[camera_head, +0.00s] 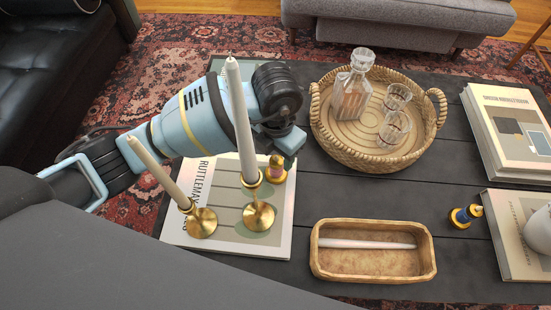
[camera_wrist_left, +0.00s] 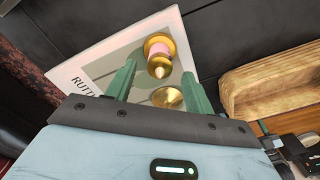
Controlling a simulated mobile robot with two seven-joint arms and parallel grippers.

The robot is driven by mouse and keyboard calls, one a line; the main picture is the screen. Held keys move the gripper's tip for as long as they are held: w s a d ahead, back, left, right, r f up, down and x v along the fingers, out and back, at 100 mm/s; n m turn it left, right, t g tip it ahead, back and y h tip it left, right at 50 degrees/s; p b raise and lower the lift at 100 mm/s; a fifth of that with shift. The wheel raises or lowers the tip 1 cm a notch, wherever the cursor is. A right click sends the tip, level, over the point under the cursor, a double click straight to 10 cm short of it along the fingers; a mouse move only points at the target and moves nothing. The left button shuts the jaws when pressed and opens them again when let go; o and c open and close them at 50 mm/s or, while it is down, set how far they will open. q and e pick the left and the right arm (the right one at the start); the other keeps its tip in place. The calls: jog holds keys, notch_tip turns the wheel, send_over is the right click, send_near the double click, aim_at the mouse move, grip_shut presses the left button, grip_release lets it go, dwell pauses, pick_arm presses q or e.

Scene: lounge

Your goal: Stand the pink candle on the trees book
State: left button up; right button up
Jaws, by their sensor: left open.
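The pink candle (camera_head: 277,168) is short, with gold at its top and base. It appears to stand upright on the book lettered RUTTLEMAY (camera_head: 180,228), near its right edge. My left gripper (camera_head: 290,150) is just above and behind the candle in the head view. In the left wrist view, its two fingers (camera_wrist_left: 158,88) are apart and empty, with the pink candle (camera_wrist_left: 160,50) beyond their tips.
Two gold candlesticks (camera_head: 258,215) (camera_head: 202,222) with tall white candles stand on the same book, close to my left arm. A wicker tray (camera_head: 335,145) holds a decanter and glasses. A wooden bowl (camera_head: 425,262), a blue candle (camera_head: 466,215) and more books (camera_head: 497,150) are to the right.

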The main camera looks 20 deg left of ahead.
pick_arm(q)
notch_tip(320, 180, up, 6)
jog(key=shift+r+p, duration=0.2)
jog(key=shift+p, duration=0.45)
dwell(1.5)
